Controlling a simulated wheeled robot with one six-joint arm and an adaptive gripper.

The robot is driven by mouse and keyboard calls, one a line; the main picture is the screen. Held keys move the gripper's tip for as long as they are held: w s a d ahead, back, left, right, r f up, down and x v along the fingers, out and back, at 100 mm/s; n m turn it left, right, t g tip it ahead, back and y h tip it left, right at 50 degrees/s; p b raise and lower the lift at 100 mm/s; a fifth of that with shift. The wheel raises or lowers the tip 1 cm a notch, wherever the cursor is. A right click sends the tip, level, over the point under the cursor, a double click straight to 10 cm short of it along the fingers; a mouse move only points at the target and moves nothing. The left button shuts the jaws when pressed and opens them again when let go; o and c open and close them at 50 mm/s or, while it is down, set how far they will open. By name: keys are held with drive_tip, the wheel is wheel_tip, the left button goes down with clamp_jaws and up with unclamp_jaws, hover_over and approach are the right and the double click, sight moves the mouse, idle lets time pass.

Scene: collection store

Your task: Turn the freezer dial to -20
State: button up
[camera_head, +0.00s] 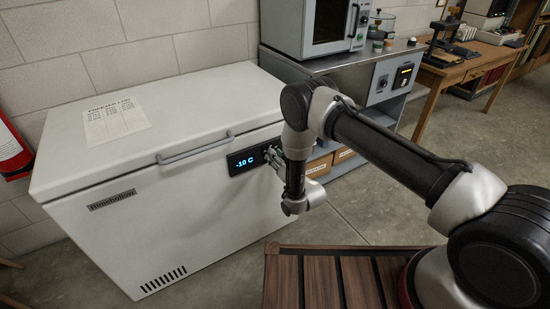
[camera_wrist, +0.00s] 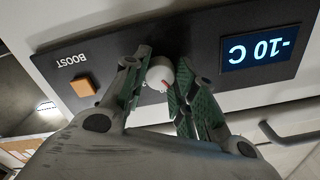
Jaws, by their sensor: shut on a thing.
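The white chest freezer (camera_head: 120,235) stands against the wall, with its black control panel (camera_head: 233,168) at the right of its front face. The blue display (camera_head: 245,161) reads -10 C; it also shows upside down in the wrist view (camera_wrist: 261,48). The dial (camera_wrist: 160,72) is a small whitish knob with a red pointer mark, between the fingers. My gripper (camera_wrist: 160,80) is shut on the dial, with a green-padded finger on either side. In the head view my gripper (camera_head: 272,156) is at the panel and hides the dial.
An orange BOOST button (camera_wrist: 83,86) sits beside the dial on the panel. The freezer's lid handle (camera_head: 195,149) juts out left of the panel. A steel bench (camera_head: 345,62) with a microwave-like appliance (camera_head: 320,25) stands right of the freezer.

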drive_tip(key=m, duration=0.5)
drive_tip(key=shift+m, duration=0.4)
idle(0.4)
drive_tip(key=o, duration=1)
drive_tip(key=shift+o, duration=0.2)
drive_tip(key=v, duration=1.2)
